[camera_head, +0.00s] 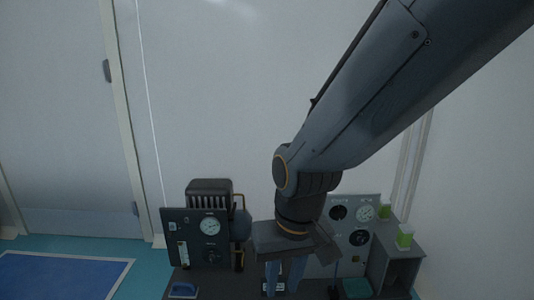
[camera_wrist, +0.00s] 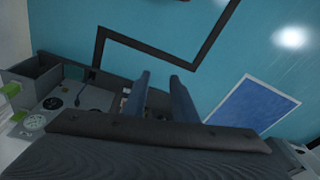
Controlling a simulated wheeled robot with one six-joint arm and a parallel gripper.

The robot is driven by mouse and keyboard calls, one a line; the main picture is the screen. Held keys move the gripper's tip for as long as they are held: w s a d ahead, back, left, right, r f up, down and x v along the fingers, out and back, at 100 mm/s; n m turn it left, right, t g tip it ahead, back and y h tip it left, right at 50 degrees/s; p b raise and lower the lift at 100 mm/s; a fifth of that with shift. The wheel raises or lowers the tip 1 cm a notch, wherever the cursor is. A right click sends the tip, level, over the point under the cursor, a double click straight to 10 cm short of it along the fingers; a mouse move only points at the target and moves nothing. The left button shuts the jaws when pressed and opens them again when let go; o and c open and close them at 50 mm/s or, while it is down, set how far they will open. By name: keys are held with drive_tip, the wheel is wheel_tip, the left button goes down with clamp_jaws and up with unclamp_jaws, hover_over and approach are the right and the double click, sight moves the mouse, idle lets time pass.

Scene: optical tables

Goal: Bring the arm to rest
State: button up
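My gripper (camera_head: 285,274) hangs from the outstretched arm at the lower middle of the head view, in front of the equipment on the table. In the wrist view its two fingers (camera_wrist: 160,90) stand apart with a gap between them, and I see nothing held there. The arm comes in from the upper right and bends down at the wrist. The fingertips lie close to the bottom edge of the head view, so their height above the table is hard to tell.
A dark gauge panel (camera_head: 197,238) stands left of my gripper, a grey gauge panel (camera_head: 352,228) right of it. A grey shelf box (camera_head: 395,262) with green-topped items stands at the right. A blue floor mat (camera_head: 55,276) lies left; a door (camera_head: 60,120) is behind.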

drive_tip(key=s+d+r+n+g, duration=0.1)
drive_tip(key=s+d+n, duration=0.1)
drive_tip(key=s, duration=0.5)
drive_tip(key=d+r+m+p, duration=0.2)
drive_tip(key=d+r+p, duration=0.5)
drive_tip(key=p, duration=0.5)
drive_tip(key=d+r+m+h+p, duration=0.1)
drive_tip(key=d+r+m+p, duration=0.2)
drive_tip(key=d+r+p, duration=0.4)
wheel_tip(320, 180, up, 4)
drive_tip(key=p, duration=0.5)
drive_tip(key=shift+s+d+r, duration=0.15)
drive_tip(key=shift+s+r, duration=0.1)
drive_tip(key=shift+s, duration=0.15)
